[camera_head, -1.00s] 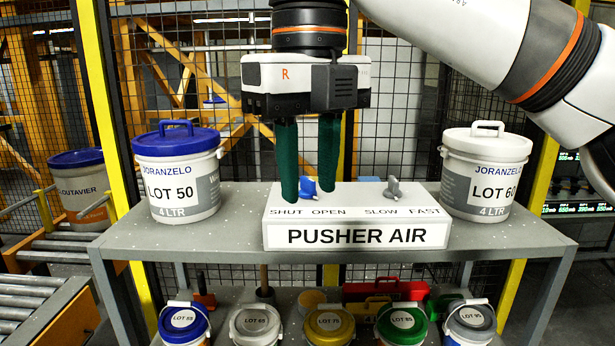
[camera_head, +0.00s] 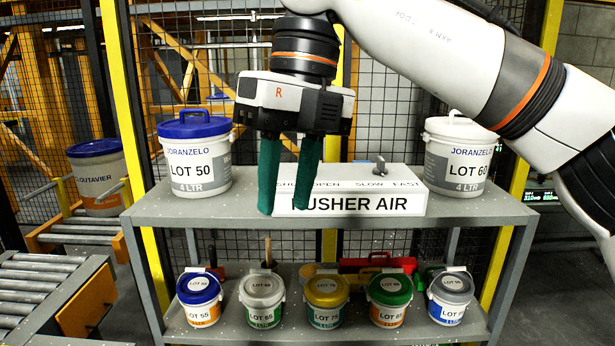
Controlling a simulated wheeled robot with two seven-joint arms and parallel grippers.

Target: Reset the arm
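My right gripper (camera_head: 285,210), marked R, hangs with its two green fingers pointing down in front of the left part of the pusher air box (camera_head: 410,204). The fingers are apart with nothing between them. They hide the blue knob by SHUT and OPEN and part of the box's lettering. The grey knob (camera_head: 379,165) above SLOW and FAST is in view. My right arm comes in from the upper right. My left gripper is not in view.
A blue-lidded LOT 50 pail (camera_head: 196,155) and a white-lidded LOT 60 pail (camera_head: 458,158) flank the box on the grey shelf (camera_head: 165,208). Several small pails, such as the yellow-lidded one (camera_head: 326,302), stand on the lower shelf. A roller conveyor (camera_head: 45,290) is at left.

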